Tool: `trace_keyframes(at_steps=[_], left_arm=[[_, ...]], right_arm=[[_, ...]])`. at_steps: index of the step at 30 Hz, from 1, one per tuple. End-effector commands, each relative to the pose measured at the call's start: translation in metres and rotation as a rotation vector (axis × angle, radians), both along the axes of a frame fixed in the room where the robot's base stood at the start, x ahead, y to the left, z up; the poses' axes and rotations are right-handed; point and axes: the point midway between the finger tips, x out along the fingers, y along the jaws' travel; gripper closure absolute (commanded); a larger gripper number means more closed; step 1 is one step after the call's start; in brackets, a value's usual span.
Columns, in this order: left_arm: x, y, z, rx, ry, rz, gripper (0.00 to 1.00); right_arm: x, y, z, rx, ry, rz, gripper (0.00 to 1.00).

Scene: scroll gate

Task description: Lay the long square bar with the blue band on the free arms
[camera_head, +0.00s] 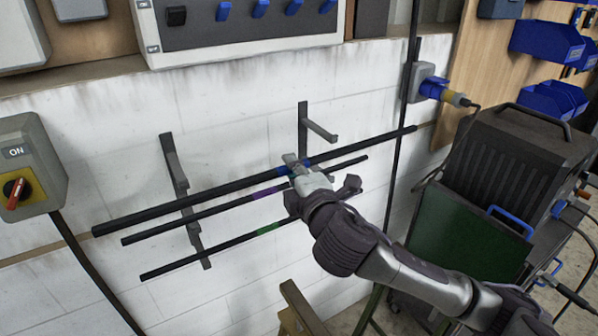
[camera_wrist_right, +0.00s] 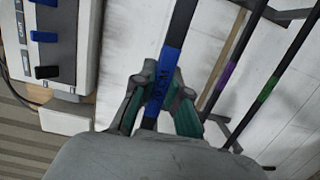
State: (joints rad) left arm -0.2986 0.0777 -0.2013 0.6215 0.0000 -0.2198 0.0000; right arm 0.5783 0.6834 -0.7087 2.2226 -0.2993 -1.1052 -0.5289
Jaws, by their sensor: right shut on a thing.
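The long dark bar with the blue band (camera_head: 352,149) runs slantwise in front of the white wall, its left end nearer me. My right gripper (camera_head: 297,170) is shut on it at the blue band, and the wrist view shows both fingers around the band (camera_wrist_right: 168,72). A wall rack has a left upright (camera_head: 172,160) and a right upright (camera_head: 302,115). An upper right arm (camera_head: 320,130) sticks out with nothing on it. The left upright's arms are partly hidden by bars. Whether the held bar touches any arm I cannot tell. My left gripper is not in view.
Below the held bar are a bar with a purple band (camera_head: 265,192) and a bar with a green band (camera_head: 268,229). A switch box (camera_head: 32,165) is at left, a socket with blue plug (camera_head: 432,88) at right. A dark machine (camera_head: 520,160) stands at right.

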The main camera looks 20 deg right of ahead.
Motion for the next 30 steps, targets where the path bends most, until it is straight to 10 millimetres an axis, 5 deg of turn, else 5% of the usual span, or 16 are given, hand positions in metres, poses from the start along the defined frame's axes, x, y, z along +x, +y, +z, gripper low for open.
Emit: trace_keyframes(at_steps=[30], left_arm=[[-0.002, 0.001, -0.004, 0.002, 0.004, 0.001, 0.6]], right_arm=[[0.067, 0.012, 0.001, 0.001, -0.012, -0.001, 1.0]])
